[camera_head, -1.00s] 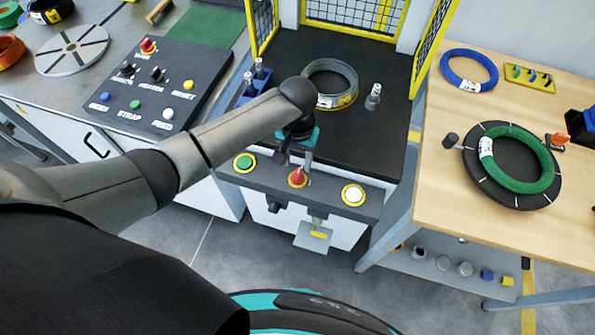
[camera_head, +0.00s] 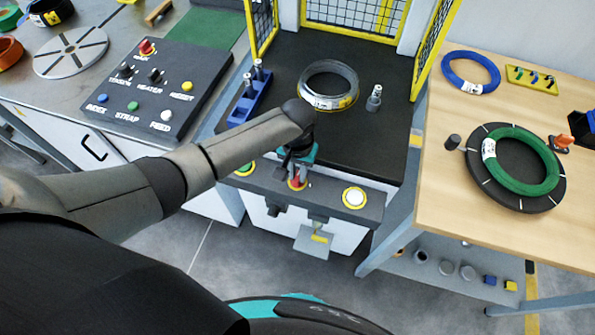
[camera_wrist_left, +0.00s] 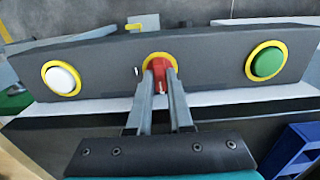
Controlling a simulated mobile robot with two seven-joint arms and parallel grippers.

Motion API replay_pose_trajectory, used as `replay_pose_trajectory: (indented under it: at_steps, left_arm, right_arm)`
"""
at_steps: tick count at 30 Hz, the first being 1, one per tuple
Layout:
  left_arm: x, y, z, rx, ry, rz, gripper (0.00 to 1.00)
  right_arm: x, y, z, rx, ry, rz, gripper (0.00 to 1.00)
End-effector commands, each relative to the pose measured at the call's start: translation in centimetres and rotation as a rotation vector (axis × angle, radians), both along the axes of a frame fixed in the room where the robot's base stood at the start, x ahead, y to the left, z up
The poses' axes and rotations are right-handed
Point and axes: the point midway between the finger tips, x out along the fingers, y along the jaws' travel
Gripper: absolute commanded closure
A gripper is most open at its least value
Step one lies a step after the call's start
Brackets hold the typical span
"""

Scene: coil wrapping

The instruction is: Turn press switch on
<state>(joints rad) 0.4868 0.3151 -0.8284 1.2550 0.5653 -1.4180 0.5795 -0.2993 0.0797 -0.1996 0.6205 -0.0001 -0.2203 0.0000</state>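The press switch (camera_head: 297,184) is a red knob on a yellow ring, in the middle of the press's grey front panel. It also shows in the left wrist view (camera_wrist_left: 161,72), with a small white mark on the panel beside its ring. My left gripper (camera_head: 298,176) points down at the knob and partly covers it in the head view. In the left wrist view its two fingers (camera_wrist_left: 160,82) straddle the red knob with almost no gap. Whether they press on it cannot be told. My right gripper is not in view.
A green button (camera_wrist_left: 267,62) and a white button (camera_head: 354,197) flank the switch on the panel. A wrapped coil (camera_head: 329,86) and a grey metal piece (camera_head: 374,97) stand on the dark press bed. A blue holder (camera_head: 248,104) is at its left.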

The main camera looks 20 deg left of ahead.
Motion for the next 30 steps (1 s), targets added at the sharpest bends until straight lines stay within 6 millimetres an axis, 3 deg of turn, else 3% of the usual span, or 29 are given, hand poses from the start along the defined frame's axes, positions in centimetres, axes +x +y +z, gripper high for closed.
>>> replay_pose_trajectory:
  at_steps: [5, 20, 30]
  left_arm:
    - [0.0, 0.0, 0.0, 0.0, 0.0, 0.0, 1.0]
    - [0.0, 0.0, 0.1, 0.001, 0.0, -0.011, 1.0]
    - [0.0, 0.0, 0.2, 0.0, 0.003, -0.168, 1.0]
  right_arm:
    - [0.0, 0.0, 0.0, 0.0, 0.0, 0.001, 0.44]
    - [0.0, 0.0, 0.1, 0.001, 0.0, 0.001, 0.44]
    - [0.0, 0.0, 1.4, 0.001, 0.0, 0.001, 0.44]
